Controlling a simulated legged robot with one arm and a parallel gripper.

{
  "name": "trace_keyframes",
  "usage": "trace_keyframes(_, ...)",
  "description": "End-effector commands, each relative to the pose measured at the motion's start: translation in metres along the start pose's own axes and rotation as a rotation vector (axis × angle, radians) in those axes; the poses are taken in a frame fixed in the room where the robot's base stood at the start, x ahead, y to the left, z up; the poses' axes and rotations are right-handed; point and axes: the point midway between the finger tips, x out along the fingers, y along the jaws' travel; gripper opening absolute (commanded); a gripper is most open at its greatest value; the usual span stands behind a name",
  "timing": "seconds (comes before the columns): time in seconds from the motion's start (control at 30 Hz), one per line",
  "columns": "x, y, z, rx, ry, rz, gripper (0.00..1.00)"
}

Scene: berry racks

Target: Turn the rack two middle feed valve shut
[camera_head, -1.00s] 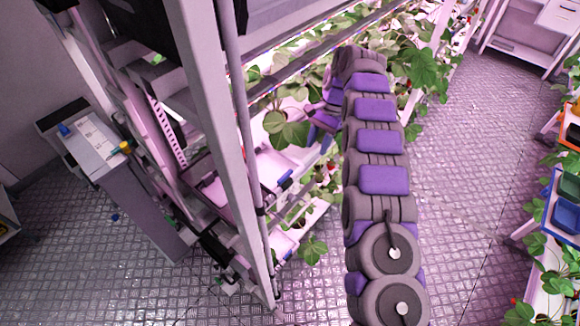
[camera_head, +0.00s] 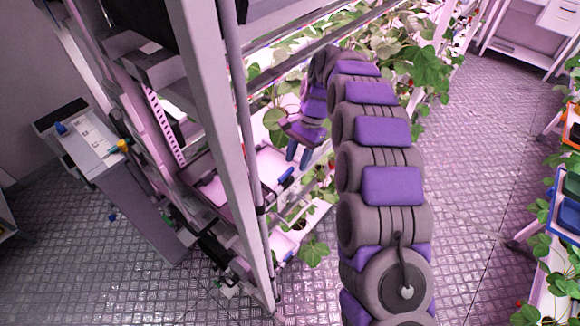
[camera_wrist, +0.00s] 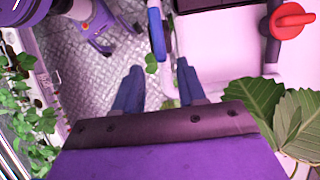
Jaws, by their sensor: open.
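In the head view my gripper (camera_head: 298,154) hangs at the rack's side, fingers down, just above and right of a blue handle (camera_head: 286,175). The red handle is not clear in the head view.
A pale rack post (camera_head: 220,130) stands left of my arm. Strawberry leaves (camera_wrist: 290,115) crowd the right of the wrist view. A grey cabinet (camera_head: 130,185) stands at left. The metal floor (camera_head: 470,140) is clear at right; another plant rack edges it.

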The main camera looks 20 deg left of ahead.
Motion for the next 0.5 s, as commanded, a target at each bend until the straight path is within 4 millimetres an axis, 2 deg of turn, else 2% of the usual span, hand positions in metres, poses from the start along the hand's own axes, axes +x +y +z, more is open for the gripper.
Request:
trace_keyframes(0.1, 0.006, -0.001, 0.014, -0.002, 0.001, -0.001, 0.40)
trace_keyframes(0.3, 0.011, 0.002, 0.030, -0.002, 0.000, -0.003, 0.40)
trace_keyframes(0.5, 0.022, 0.004, 0.027, -0.002, 0.000, -0.005, 0.40)
